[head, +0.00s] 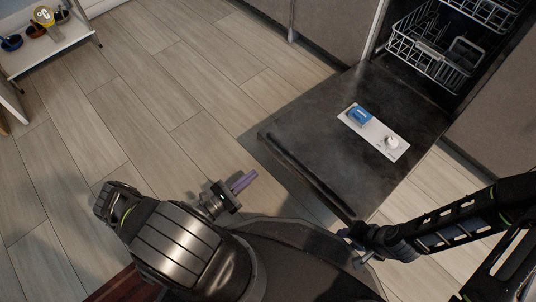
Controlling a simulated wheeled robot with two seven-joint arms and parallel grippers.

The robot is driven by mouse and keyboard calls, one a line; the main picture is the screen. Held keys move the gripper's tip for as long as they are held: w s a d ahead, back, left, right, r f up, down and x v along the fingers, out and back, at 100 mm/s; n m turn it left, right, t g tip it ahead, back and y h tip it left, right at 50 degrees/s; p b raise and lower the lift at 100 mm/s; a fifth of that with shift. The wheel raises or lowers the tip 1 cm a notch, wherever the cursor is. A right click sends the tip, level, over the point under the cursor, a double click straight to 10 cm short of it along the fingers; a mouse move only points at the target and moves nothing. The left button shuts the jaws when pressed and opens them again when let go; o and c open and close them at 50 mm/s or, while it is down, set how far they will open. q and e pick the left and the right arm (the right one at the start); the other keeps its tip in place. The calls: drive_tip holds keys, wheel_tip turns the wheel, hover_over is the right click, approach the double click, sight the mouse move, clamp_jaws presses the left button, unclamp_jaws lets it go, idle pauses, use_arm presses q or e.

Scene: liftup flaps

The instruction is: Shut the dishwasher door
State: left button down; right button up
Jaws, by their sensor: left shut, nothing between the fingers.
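The dishwasher door (335,130) is folded down, open, with its dark inner face up. A dark handle bar (305,175) runs along its outer edge. A pale panel (374,132) with a blue patch and a white round part is on the inner face. My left gripper (244,181), with purple fingers, is shut and empty over the floor, left of the door's outer edge and apart from it. My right gripper (352,238) is by the door's near outer corner; its fingers are small and dark, and I cannot tell whether it touches the door.
Wire racks (430,55) sit inside the dishwasher opening at the top right. Grey cabinet fronts (340,28) flank it. A white low table (45,45) with small colored items stands at the far left. The wooden floor (150,100) left of the door is clear.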

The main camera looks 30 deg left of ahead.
use_arm(q)
drive_tip(key=shift+s+a+n+t+y, duration=0.1)
drive_tip(key=shift+a+n+t+y, duration=0.25)
drive_tip(key=shift+a, duration=0.3)
drive_tip(key=b+x, duration=0.2)
drive_tip(key=x, duration=0.8)
